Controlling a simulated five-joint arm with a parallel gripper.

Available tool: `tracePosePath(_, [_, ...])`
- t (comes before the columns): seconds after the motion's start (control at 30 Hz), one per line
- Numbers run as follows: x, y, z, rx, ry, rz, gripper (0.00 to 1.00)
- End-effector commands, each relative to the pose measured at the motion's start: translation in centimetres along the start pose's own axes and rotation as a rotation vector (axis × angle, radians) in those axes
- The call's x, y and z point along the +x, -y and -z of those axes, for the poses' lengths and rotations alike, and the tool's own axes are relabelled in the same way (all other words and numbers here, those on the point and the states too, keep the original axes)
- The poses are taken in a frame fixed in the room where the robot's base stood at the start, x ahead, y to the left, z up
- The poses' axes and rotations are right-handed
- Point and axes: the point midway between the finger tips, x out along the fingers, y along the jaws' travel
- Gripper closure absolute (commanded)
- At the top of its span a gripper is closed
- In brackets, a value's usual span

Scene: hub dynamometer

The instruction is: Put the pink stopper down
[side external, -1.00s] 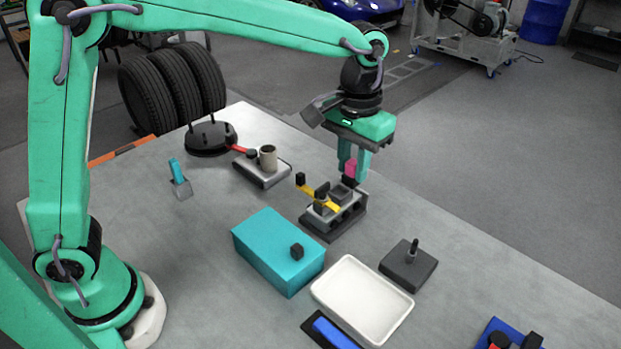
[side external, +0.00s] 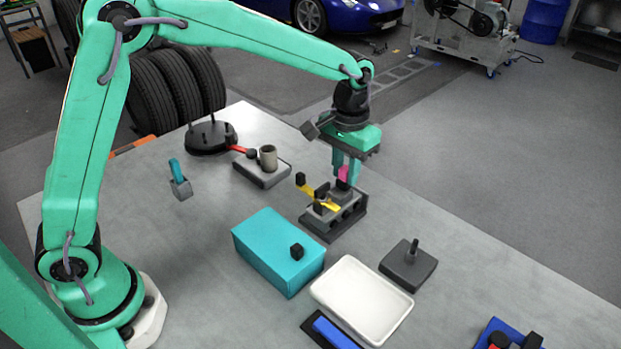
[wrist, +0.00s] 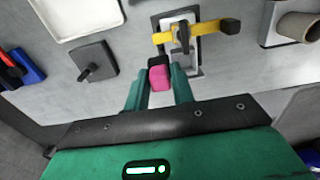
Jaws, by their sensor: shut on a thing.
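The pink stopper (side external: 343,173) has a black end and is held between the fingers of my gripper (side external: 346,171). In the wrist view, the pink stopper (wrist: 159,77) sits between the two green fingertips of my gripper (wrist: 162,80), its black end pointing away from the palm. In the side view it is at the back of the dark fixture (side external: 345,219) with a yellow lever (side external: 319,197). I cannot tell whether the stopper touches the fixture.
A teal box (side external: 272,250) with a black knob and a white tray (side external: 362,298) stand in front. A dark block with a peg (side external: 408,268) is to the right. A grey block with a beige cup (side external: 268,157) is to the left. Bare table lies right of the fixture.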

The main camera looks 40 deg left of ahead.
Motion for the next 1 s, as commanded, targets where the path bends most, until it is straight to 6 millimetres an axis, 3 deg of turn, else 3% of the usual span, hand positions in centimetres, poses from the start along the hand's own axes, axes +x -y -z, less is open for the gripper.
tracePosePath(0.2, [2.1,2.6,2.4,-0.003,0.001,0.0,1.0])
tracePosePath(0.37, [3.0,3.7,3.4,-0.001,0.001,0.0,1.0])
tracePosePath(0.67, [3.4,4.0,3.6,0.001,0.0,0.0,1.0])
tracePosePath(1.0, [6.6,4.0,3.6,0.001,0.002,0.0,1.0])
